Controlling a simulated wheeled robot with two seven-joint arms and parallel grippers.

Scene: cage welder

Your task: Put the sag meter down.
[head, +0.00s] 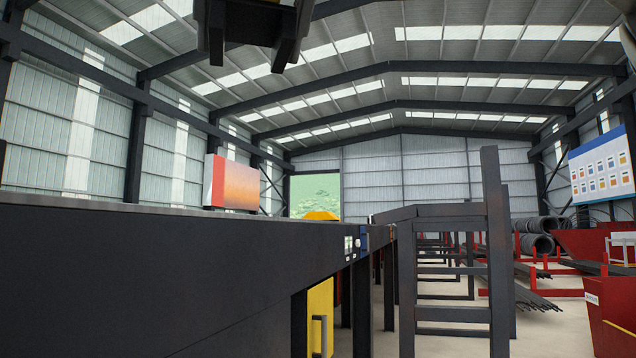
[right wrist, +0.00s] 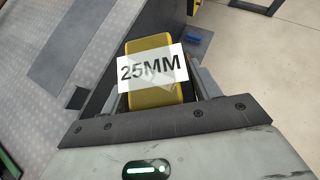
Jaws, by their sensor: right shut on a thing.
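The sag meter (right wrist: 153,92), a yellow block with a white label reading 25MM, sits between the fingers of my right gripper (right wrist: 155,98) in the right wrist view. The gripper is shut on it. Below it in that view lies a grey surface, and I cannot tell whether the block touches it. In the head view my right gripper (head: 252,42) hangs at the top edge, dark against the roof, and the yellow block cannot be made out there. My left gripper is in neither view.
A long dark machine body (head: 150,270) fills the left front of the head view, with an orange and white box (head: 233,184) beyond its top edge. A dark steel frame (head: 450,232) stands right of centre. Red bins (head: 600,270) stand at the right. Pale floor (right wrist: 265,45) shows in the wrist view.

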